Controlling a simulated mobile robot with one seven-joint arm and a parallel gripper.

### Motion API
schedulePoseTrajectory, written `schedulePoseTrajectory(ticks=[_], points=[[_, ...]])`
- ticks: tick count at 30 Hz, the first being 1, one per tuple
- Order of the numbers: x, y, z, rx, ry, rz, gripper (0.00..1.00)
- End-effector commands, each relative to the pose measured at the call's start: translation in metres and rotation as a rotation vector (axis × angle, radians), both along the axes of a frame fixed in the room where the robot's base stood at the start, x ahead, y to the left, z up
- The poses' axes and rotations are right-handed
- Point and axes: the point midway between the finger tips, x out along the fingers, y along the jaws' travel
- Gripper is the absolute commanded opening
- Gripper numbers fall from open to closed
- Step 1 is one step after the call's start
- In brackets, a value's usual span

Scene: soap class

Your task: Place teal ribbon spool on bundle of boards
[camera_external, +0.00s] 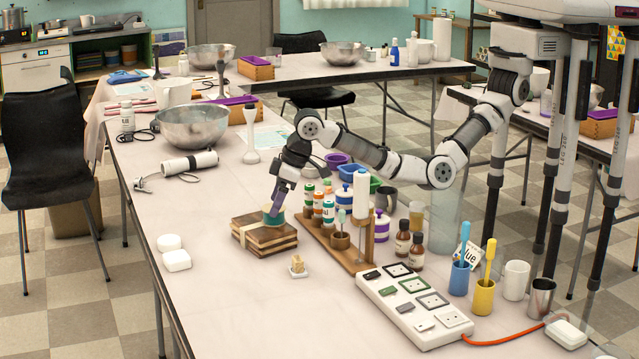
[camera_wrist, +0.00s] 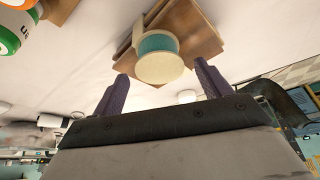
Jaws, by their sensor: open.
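The teal ribbon spool (camera_external: 273,218) rests on the bundle of boards (camera_external: 263,239), near its right side. The bundle is a stack of brown boards tied with a pale band. In the wrist view the spool (camera_wrist: 158,55) shows teal ribbon between pale flanges, with the boards (camera_wrist: 195,30) beneath it. My gripper (camera_external: 276,205) is just above and beside the spool in the external view. In the wrist view its two purple fingers (camera_wrist: 160,82) are spread apart, one on each side of the spool's near end, with a gap to it.
A wooden rack (camera_external: 335,240) with several paint bottles stands right of the boards. A small sponge on a dish (camera_external: 298,266) lies in front. A white switch panel (camera_external: 413,303) is at the front right. Free table lies left of the boards, beyond two white pieces (camera_external: 176,260).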

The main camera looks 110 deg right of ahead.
Motion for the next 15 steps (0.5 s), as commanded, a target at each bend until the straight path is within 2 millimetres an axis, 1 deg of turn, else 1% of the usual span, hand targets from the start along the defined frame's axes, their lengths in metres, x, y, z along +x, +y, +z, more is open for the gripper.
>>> schedulePoseTrajectory(ticks=[1, 6, 9, 12, 15], points=[[-0.003, 0.002, 0.01, 0.0, -0.005, 0.0, 0.77], [-0.017, 0.007, 0.045, 0.0, -0.005, -0.001, 0.77], [-0.024, 0.01, 0.062, 0.0, -0.004, -0.001, 0.77], [-0.028, 0.012, 0.075, 0.0, -0.003, -0.001, 0.77], [-0.032, 0.013, 0.083, 0.0, -0.001, -0.001, 0.77]])
